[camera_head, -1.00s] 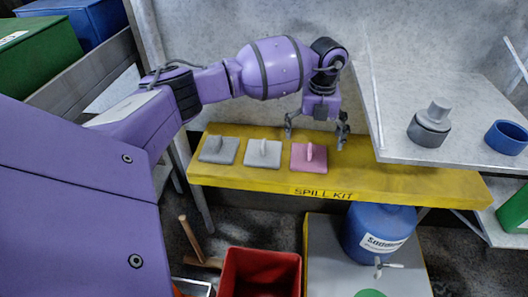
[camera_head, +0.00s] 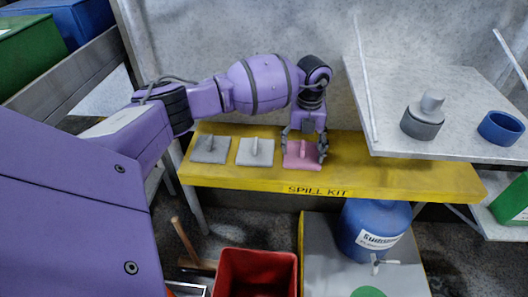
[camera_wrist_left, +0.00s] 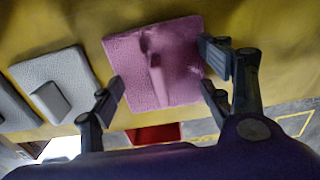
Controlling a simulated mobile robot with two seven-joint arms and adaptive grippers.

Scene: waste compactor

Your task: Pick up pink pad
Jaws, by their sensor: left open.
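The pink pad (camera_head: 301,158) lies flat on the yellow spill kit shelf (camera_head: 400,180), with a raised pink grip on its top. It also shows in the left wrist view (camera_wrist_left: 178,82). My left gripper (camera_head: 304,151) is open and low over the pad. In the left wrist view its fingers (camera_wrist_left: 168,90) stand on either side of the pad's grip, apart from it. Whether the fingertips touch the pad's surface I cannot tell. My right gripper does not show.
A light grey pad (camera_head: 256,152) and a darker grey pad (camera_head: 210,150) lie to the left on the same shelf. A metal shelf (camera_head: 460,110) with a grey fitting (camera_head: 423,118) and a blue ring (camera_head: 501,128) is at right. A red bin (camera_head: 256,275) stands below.

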